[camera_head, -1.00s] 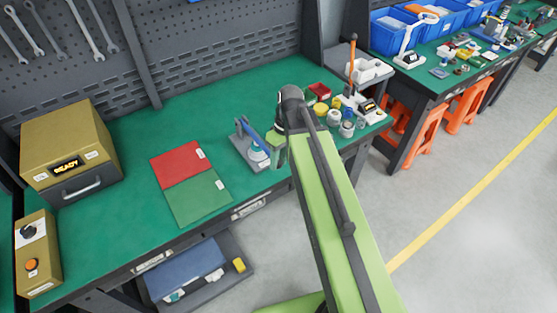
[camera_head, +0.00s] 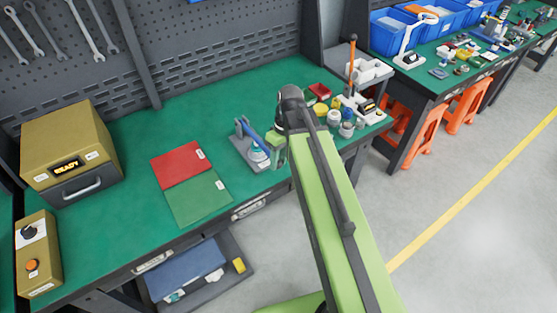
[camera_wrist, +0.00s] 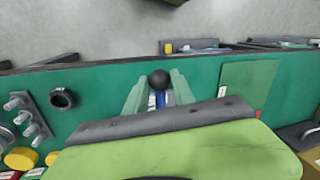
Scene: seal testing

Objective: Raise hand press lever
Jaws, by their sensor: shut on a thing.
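The hand press (camera_head: 250,150) stands on the green bench top, with a grey base and a blue lever (camera_head: 249,133). In the wrist view the lever shows as a blue bar (camera_wrist: 160,99) ending in a black ball knob (camera_wrist: 160,79). My gripper (camera_head: 277,150) is at the lever's end, on the right side of the press. Its two pale green fingers (camera_wrist: 158,90) are on either side of the lever just below the knob, shut on it. A round pale blue-white piece (camera_head: 257,153) sits on the press base under the lever. My arm hides part of the bench behind it.
A red and green mat (camera_head: 200,200) lies left of the press. A yellow READY box (camera_head: 70,150) and a control box (camera_head: 38,255) stand farther left. Jars and caps (camera_head: 335,115) crowd the bench right of my arm. The back middle of the bench is clear.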

